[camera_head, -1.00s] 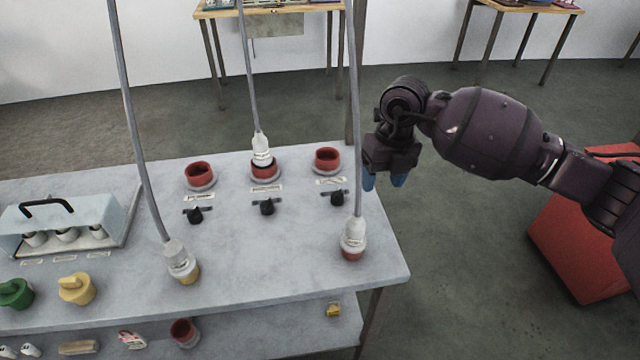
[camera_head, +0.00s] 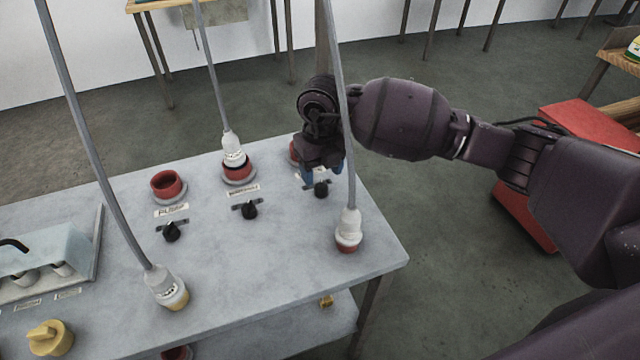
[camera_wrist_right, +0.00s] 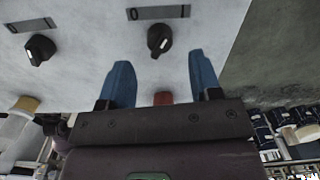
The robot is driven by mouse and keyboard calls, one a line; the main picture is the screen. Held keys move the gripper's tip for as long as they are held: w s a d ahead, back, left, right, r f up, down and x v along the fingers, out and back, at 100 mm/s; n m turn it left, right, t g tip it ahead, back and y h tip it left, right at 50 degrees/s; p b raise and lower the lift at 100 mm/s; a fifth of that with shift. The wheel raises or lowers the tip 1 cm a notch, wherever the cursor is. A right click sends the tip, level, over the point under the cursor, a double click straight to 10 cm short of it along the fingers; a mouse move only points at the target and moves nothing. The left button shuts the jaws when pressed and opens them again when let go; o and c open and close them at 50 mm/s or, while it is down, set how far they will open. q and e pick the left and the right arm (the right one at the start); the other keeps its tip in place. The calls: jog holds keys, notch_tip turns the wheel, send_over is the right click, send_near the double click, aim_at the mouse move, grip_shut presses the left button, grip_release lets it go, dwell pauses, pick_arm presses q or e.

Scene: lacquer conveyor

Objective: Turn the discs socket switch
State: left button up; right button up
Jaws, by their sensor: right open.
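Three black rotary switches stand in a row on the grey panel top: a left one (camera_head: 171,232), a middle one (camera_head: 250,210) and a right one (camera_head: 321,189). I cannot read for sure which label names the discs. My right gripper (camera_head: 323,172) is open and empty over the panel, close to the right switch. In the right wrist view, the blue fingertips (camera_wrist_right: 160,75) point toward this knob (camera_wrist_right: 160,40), which lies just beyond them, apart from both. A neighbouring knob (camera_wrist_right: 40,48) shows to the left. My left gripper is not in view.
A grey cable rises past my right gripper from a white plug (camera_head: 349,228) near the panel's right edge. Other plugs stand in the middle red socket (camera_head: 238,171) and at the front (camera_head: 166,286). The left red socket (camera_head: 167,184) is empty. The right socket is mostly hidden.

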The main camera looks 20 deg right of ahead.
aim_at(321, 184)
jog(key=shift+f+b, duration=0.3)
jog(key=shift+f, duration=2.05)
jog(key=shift+c, duration=0.3)
jog(key=c, duration=0.9)
